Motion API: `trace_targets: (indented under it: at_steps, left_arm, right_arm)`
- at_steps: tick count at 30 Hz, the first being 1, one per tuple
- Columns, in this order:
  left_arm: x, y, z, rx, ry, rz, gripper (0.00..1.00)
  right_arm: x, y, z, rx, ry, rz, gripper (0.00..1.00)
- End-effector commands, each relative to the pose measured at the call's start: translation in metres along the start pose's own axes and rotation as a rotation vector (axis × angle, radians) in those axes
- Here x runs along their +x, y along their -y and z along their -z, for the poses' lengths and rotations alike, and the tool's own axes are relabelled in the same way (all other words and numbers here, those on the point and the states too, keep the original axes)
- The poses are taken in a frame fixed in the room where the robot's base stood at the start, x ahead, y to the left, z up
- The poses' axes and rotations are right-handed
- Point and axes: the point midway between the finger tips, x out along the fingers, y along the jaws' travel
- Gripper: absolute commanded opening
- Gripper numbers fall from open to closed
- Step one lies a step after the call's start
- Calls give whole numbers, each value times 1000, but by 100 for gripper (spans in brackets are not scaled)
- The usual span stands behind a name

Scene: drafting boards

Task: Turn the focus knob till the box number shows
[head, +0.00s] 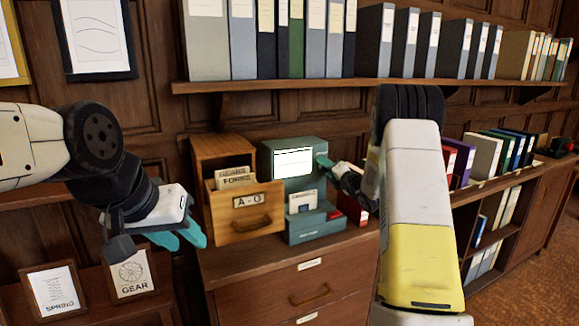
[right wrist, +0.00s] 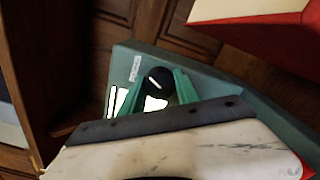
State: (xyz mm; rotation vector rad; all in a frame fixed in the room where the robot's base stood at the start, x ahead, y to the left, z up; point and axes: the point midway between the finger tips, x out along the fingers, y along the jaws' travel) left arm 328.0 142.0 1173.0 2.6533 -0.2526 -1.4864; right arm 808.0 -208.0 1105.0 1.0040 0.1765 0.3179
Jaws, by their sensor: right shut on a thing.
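A teal reader box (head: 306,144) stands on the cabinet top, with a lit white screen (head: 293,163) whose dark lines are too small to read. In the right wrist view, a round black focus knob (right wrist: 158,80) with a white mark sits on the reader's side. My right gripper (head: 326,165) is at the reader's right side, its teal fingers shut on the knob, one on each side. The knob is hidden in the head view. My left gripper (head: 180,238) is empty at the left, its teal fingers apart, away from the reader.
A wooden card drawer (head: 247,208) marked "A-G" stands left of the reader. A red box (head: 352,207) is close on its right. A shelf (head: 330,85) of binders runs above. Framed cards reading SPRING (head: 54,290) and GEAR (head: 131,275) stand at lower left.

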Motion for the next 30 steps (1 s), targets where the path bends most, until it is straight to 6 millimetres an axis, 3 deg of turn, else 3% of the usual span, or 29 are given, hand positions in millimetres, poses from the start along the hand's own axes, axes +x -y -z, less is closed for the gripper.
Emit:
trace_targets:
  at_steps: [10,19,30]
  left_arm:
    - [0,0,0,0,0,0,36]
    - [0,0,0,0,0,0,36]
    - [0,0,0,0,0,0,36]
  right_arm:
    - [0,1,0,11,0,2,0]
    - [0,1,0,291,0,2,0]
    - [0,1,0,296,0,2,0]
